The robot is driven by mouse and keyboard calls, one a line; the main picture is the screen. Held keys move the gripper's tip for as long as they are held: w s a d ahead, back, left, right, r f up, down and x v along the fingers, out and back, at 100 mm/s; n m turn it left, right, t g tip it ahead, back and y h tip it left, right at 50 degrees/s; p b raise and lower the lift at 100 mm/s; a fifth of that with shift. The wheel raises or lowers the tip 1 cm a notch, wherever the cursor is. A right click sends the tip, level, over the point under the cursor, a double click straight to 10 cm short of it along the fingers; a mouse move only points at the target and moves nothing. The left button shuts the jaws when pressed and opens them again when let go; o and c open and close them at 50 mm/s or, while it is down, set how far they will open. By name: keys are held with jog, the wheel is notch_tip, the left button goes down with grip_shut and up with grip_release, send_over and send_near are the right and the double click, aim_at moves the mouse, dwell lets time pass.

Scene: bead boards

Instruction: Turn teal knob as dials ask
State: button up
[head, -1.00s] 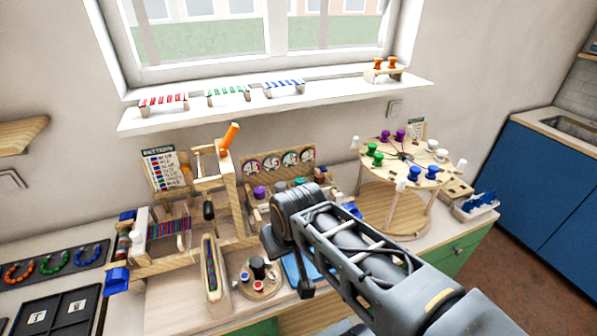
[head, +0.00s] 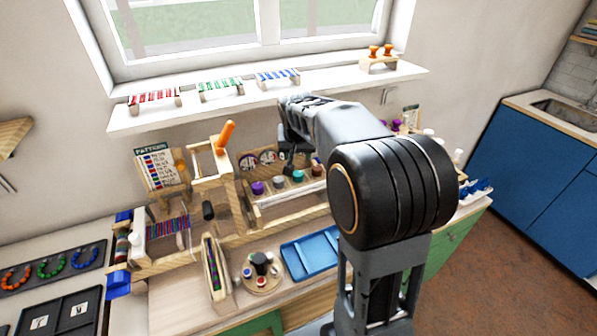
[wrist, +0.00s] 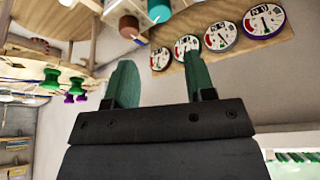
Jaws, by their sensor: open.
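The teal knob (head: 298,176) stands in a row on the wooden dial stand, between a grey knob (head: 278,182) and a brown knob (head: 317,170). In the wrist view the teal knob (wrist: 159,10) is cut off by the top edge, with the brown knob (wrist: 129,25) beside it. Round dials (wrist: 220,36) with needles sit on a wooden panel behind the knobs; in the head view my arm hides some of the dials (head: 267,157). My gripper (wrist: 160,82) is open and empty, its green fingers apart from the knob. In the head view it is mostly hidden by my arm, above the knobs.
A purple knob (head: 257,188) ends the row at left. A wooden loom with an orange handle (head: 225,134) stands left of the dials. A blue tray (head: 311,254) lies in front. The window shelf (head: 330,82) runs above.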

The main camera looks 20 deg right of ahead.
aim_at(298, 173)
jog(key=p+x, duration=0.2)
jog(key=x, duration=1.1)
jog(key=shift+f, duration=0.2)
jog(key=c, duration=0.7)
jog(key=shift+o, duration=0.2)
jog(key=shift+n, duration=0.3)
jog(key=n+y+b, duration=0.1)
jog(key=n, duration=0.1)
jog(key=shift+d+f+n, duration=0.1)
jog(key=shift+f+n, duration=0.05)
jog(key=shift+n, duration=0.15)
jog(key=n+y+b, duration=0.1)
jog(key=n+b, duration=0.2)
jog(key=shift+y+b, duration=0.3)
jog(key=shift+n, duration=0.4)
